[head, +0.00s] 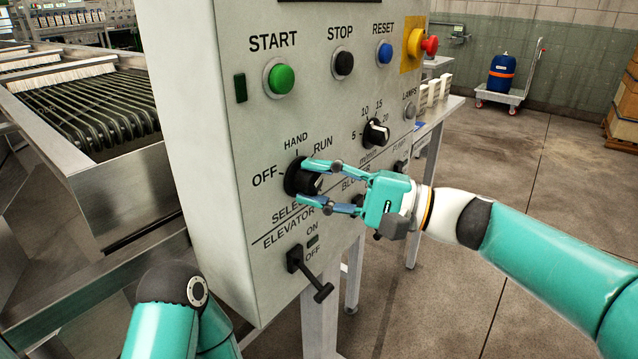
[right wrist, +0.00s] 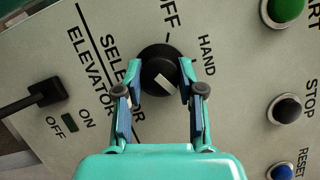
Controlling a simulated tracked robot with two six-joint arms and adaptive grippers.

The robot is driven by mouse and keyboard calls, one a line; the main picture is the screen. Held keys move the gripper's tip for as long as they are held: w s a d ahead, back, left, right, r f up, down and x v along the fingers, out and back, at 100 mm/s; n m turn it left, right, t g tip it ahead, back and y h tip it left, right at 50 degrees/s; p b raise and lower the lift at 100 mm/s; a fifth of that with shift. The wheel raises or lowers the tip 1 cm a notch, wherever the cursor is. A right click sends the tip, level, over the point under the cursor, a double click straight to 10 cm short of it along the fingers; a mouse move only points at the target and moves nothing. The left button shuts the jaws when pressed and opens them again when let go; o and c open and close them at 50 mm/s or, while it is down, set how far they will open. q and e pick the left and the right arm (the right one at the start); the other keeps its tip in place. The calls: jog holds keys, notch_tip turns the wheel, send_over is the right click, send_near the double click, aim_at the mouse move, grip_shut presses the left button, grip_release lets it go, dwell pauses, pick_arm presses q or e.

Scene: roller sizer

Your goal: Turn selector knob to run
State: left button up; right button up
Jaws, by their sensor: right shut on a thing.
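The selector knob (head: 302,178) is a round black knob on the grey control panel, with OFF, HAND and RUN printed around it. My right gripper (head: 318,182) is shut on this knob, one finger on each side of it. In the right wrist view the knob (right wrist: 157,66) sits between the fingertips (right wrist: 160,88). A white mark shows on the knob's face there; I cannot tell for sure which label it points to. The RUN label (head: 323,143) is just above the upper finger in the head view. My left gripper is out of view; only part of its arm shows.
Above are the green START (head: 281,78), black STOP (head: 343,64) and blue RESET (head: 384,52) buttons and a red emergency stop (head: 429,46). Below is the elevator lever (head: 310,274). The roller machine (head: 85,110) stands left.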

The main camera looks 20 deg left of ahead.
jog(key=shift+w+f, duration=0.1)
jog(key=shift+f, duration=0.1)
jog(key=o, duration=1.1)
jog(key=shift+o, duration=0.2)
jog(key=shift+r, duration=0.1)
jog(key=d+f, duration=0.1)
jog(key=d, duration=1.1)
jog(key=shift+w+f, duration=0.2)
